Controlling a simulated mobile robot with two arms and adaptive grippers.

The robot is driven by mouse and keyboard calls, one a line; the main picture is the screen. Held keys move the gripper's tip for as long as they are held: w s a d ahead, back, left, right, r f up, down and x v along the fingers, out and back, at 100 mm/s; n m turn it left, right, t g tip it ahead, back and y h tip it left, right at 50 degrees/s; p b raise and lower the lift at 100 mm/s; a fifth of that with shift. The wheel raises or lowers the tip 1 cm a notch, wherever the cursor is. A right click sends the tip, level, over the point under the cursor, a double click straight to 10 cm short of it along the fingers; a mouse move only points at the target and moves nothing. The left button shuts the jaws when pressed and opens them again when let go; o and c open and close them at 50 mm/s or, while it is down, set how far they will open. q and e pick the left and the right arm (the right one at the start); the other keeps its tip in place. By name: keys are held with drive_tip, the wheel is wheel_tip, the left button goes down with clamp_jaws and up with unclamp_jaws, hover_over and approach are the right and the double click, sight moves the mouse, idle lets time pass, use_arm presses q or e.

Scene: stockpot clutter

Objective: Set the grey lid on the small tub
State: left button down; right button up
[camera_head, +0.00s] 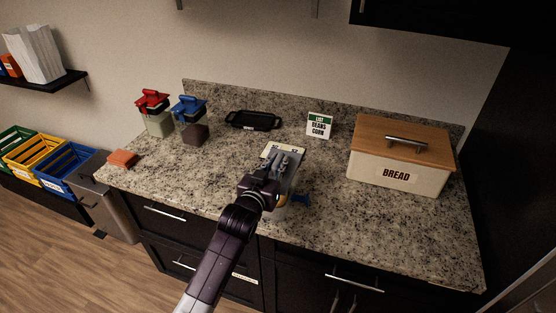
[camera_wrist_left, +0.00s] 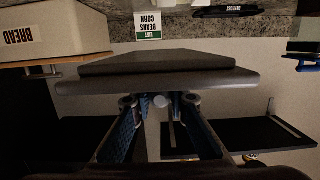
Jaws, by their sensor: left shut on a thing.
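My left gripper (camera_head: 284,163) is over the front middle of the counter, seen from behind its arm. In the left wrist view the gripper (camera_wrist_left: 160,102) is shut on the small pale knob of the grey lid (camera_wrist_left: 155,82). The lid spans the picture just beyond the fingertips. In the head view only a grey patch of the lid (camera_head: 295,174) shows beside the fingers. I cannot make out the small tub for certain; the gripper and arm hide what lies beneath them.
A bread box (camera_head: 398,165) stands at the right. A list card (camera_head: 319,125) and black tray (camera_head: 253,120) stand behind. Red-lidded (camera_head: 158,122) and blue-lidded (camera_head: 187,112) containers, a dark block (camera_head: 195,135) and an orange sponge (camera_head: 122,159) are left. A blue item (camera_head: 302,199) lies near the front edge.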

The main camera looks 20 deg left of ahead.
use_arm(q)
drive_tip(key=shift+f+b, duration=0.8)
drive_tip(key=shift+f, duration=0.7)
drive_tip(key=shift+f+b, duration=0.7)
drive_tip(key=shift+f, duration=0.6)
drive_tip(key=c, duration=1.8)
unclamp_jaws()
drive_tip(key=s+r, duration=0.1)
drive_tip(key=s, duration=1.1)
drive_tip(key=shift+a+r, duration=0.2)
drive_tip(key=shift+r, duration=0.2)
